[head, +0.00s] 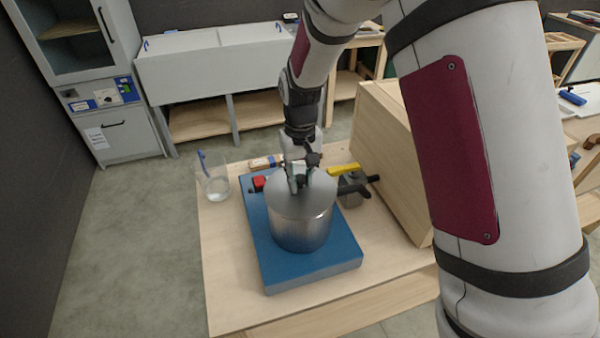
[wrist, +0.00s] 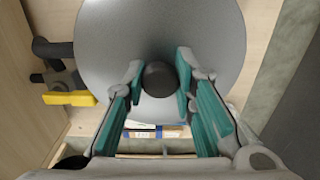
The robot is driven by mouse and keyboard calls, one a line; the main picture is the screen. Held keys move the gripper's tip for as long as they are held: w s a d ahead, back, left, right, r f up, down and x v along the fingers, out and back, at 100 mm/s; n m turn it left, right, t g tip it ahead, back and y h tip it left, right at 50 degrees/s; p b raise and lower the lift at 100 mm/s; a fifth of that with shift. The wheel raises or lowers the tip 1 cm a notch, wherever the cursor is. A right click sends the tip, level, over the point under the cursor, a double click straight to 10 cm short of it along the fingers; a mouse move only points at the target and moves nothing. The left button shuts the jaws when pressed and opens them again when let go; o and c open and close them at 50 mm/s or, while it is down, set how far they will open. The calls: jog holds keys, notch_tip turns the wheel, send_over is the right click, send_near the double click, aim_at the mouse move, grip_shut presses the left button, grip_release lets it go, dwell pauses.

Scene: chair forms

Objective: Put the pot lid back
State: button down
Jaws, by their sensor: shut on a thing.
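The grey pot lid (head: 305,206) is at the top of the silver metal pot (head: 300,236), which stands upright on a blue block (head: 318,272). My gripper (head: 297,182) points down over the lid. In the wrist view, my gripper (wrist: 160,70) has its teal-padded fingers on both sides of the lid's dark round knob (wrist: 160,79) and is shut on it. The lid (wrist: 160,30) fills the upper middle there and hides the pot. I cannot tell whether the lid rests on the rim or is held just above it.
A glass (head: 215,185) stands on the wooden table (head: 228,290) left of the block. A dark fitting with a yellow handle (wrist: 68,98) is beside the pot, close to a wooden box (head: 392,165). A small red item (head: 259,183) is behind the pot. The table's front left is clear.

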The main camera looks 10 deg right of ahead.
aim_at(301, 177)
jog(key=shift+f, duration=0.6)
dwell(0.5)
jog(key=c, duration=1.2)
grip_release()
jog(key=shift+c, duration=0.2)
notch_tip(301, 177, up, 12)
jog(key=s+d+r+m+t+b, duration=0.1)
jog(key=s+d+r+t+b, duration=0.15)
jog(key=s+d+r, duration=0.7)
jog(key=s+d+r+m+t, duration=0.1)
jog(key=s+d+t, duration=0.2)
jog(key=s, duration=1)
jog(key=shift+r, duration=0.4)
